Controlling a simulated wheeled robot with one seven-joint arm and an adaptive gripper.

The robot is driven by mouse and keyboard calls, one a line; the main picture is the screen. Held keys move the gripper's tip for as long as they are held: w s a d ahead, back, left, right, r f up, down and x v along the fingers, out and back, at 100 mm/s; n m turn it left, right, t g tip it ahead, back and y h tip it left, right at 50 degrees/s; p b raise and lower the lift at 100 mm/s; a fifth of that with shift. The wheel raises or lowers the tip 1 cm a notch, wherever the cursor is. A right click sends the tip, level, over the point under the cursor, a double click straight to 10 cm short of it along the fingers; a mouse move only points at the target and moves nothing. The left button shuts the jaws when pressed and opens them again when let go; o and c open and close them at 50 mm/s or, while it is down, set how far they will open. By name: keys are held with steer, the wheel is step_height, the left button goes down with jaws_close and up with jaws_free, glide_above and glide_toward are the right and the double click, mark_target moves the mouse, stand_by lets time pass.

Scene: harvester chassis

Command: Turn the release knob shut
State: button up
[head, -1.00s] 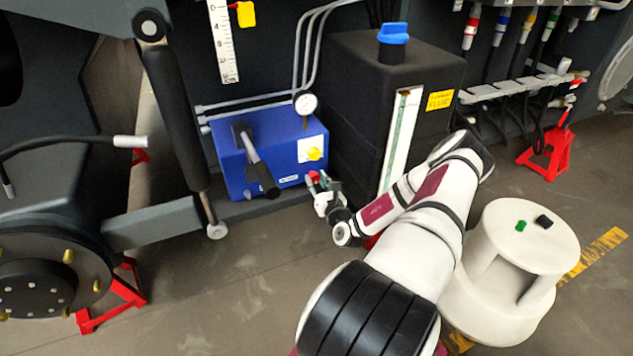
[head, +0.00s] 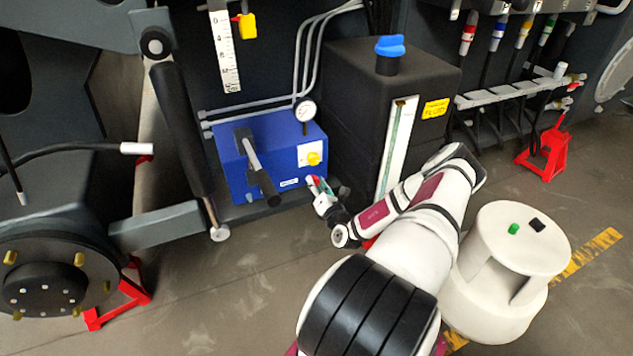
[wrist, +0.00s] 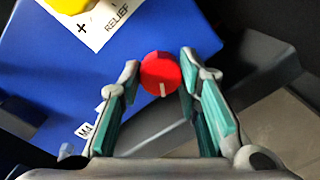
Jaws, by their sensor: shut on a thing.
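The release knob (wrist: 161,72) is a round red knob with a white line, low on the front of the blue pump box (head: 272,133). In the wrist view its white line points down, toward my gripper. My gripper (wrist: 160,78) has its two fingertips on either side of the knob and is shut on it. In the head view my gripper (head: 316,184) is at the lower right front of the box, and the knob is mostly hidden there by the fingers.
A yellow relief knob (head: 313,158) sits above on a white plate. A black pump lever (head: 257,168) sticks out from the box. A black tank (head: 358,125) stands close on the right. A white step stool (head: 520,245) is right of my arm; the floor in front is free.

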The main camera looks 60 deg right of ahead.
steer(key=m+p, duration=0.1)
steer(key=m, duration=0.2)
steer(key=shift+s+m, duration=0.1)
steer(key=shift+m, duration=0.3)
steer(key=m, duration=0.3)
steer(key=shift+p, duration=0.4)
steer(key=m, duration=0.4)
steer(key=shift+f, duration=0.1)
steer(key=m, duration=0.3)
steer(key=shift+m+y, duration=0.3)
steer(key=m, duration=0.7)
steer(key=shift+b, duration=0.4)
steer(key=m, duration=0.3)
steer(key=shift+f+m+b, duration=0.1)
steer(key=shift+m+b, duration=0.2)
steer(key=shift+b, duration=0.1)
steer(key=shift+m+t+b, duration=0.3)
steer(key=shift+m+b, duration=0.15)
steer(key=shift+m, duration=1.35)
